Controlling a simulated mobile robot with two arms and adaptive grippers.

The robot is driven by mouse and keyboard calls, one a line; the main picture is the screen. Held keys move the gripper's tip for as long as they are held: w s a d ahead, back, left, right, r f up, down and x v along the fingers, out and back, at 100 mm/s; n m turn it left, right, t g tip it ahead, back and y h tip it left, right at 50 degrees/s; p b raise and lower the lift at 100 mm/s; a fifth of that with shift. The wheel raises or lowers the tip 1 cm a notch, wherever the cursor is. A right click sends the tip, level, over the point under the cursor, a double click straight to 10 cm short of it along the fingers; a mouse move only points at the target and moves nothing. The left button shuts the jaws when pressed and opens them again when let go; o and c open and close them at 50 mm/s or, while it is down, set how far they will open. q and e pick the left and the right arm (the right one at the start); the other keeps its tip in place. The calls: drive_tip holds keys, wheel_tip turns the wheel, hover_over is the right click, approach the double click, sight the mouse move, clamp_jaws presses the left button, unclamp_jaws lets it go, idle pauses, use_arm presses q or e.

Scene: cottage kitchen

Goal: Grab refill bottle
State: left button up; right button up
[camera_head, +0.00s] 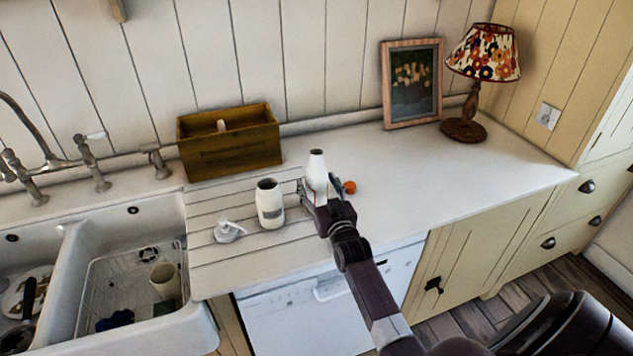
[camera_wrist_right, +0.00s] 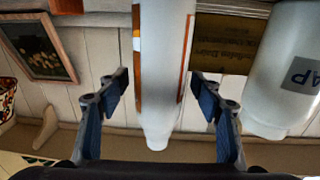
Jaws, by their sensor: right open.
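The refill bottle (camera_head: 316,168), white with a narrow neck and orange stripes, stands upright on the counter. My right gripper (camera_head: 318,191) is at it, with a finger on each side. The right wrist view is upside down and shows the bottle (camera_wrist_right: 162,70) between the open fingers, with a visible gap on both sides. A white soap jar (camera_head: 270,205) without its top stands just left of the bottle; it also shows at the right of the wrist view (camera_wrist_right: 286,75). A white pump top (camera_head: 228,232) lies left of the jar. My left gripper is not in view.
A small orange round thing (camera_head: 349,187) lies just right of the bottle. A wooden box (camera_head: 230,150) stands behind, against the wall. A framed picture (camera_head: 412,85) and a lamp (camera_head: 482,60) stand at the back right. A double sink (camera_head: 140,250) is at left. The right counter is clear.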

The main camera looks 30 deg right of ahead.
drive_tip(key=shift+w, duration=0.3)
drive_tip(key=c, duration=1.5)
drive_tip(key=shift+c, duration=0.2)
drive_tip(key=shift+r, duration=0.2)
